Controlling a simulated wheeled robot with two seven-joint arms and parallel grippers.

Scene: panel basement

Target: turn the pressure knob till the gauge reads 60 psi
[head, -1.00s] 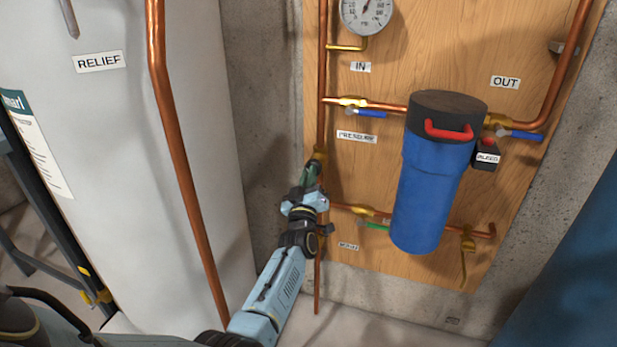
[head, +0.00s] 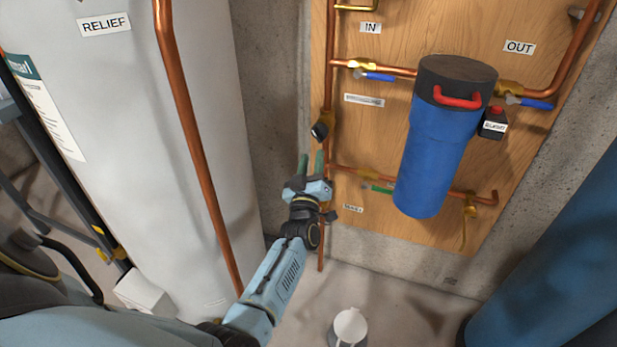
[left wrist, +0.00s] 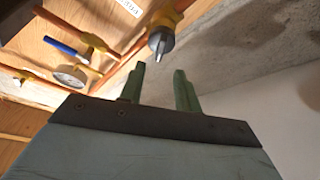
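The pressure knob (head: 320,131) is a dark, short knob on a brass fitting of the left vertical copper pipe. In the left wrist view the knob (left wrist: 161,42) shows grey, beyond the fingertips. My left gripper (head: 311,166) is just below the knob in the head view, fingers apart and empty, not touching it as far as I can see. The left wrist view shows the two green fingers (left wrist: 160,82) spread. A round disc in the left wrist view looks like the gauge (left wrist: 70,77); its reading cannot be made out. The head view cuts the gauge off. My right gripper is out of view.
A blue filter housing (head: 437,145) hangs on the wooden panel (head: 365,130), right of the knob. Blue-handled valves (head: 375,76) sit on the upper pipes. A white tank (head: 190,120) with a copper pipe stands left. A pale bucket (head: 349,328) is on the floor.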

